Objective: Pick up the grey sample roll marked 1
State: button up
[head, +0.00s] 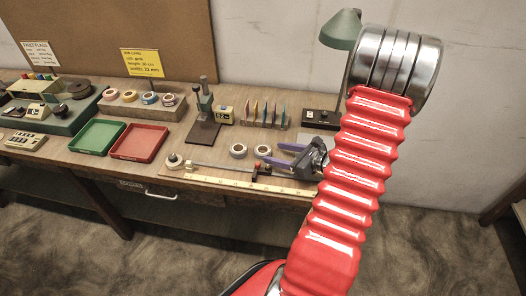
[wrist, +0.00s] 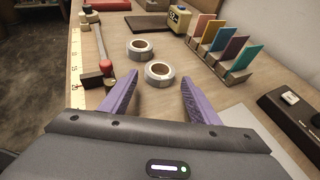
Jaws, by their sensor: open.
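Two grey sample rolls lie flat on the bench. The nearer roll (wrist: 159,74) in the wrist view appears between and just beyond the purple fingertips; in the head view it is the right-hand roll (head: 262,151). The other roll (wrist: 140,49) lies farther off, and is the left-hand roll (head: 238,151) in the head view. I cannot read a number on either. My gripper (head: 278,155) is open and empty, just right of the rolls in the head view; its fingers also show in the wrist view (wrist: 160,83).
A card rack (head: 263,122) stands behind the rolls, with a black box (head: 320,145) to the right. Red (head: 139,142) and green (head: 97,136) trays are left.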

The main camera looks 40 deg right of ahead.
aim_at(258, 149)
jog(key=shift+w, duration=0.1)
jog(key=shift+x, duration=2.55)
jog(key=shift+f, duration=0.1)
jog(key=shift+c, duration=0.3)
jog(key=c, duration=0.7)
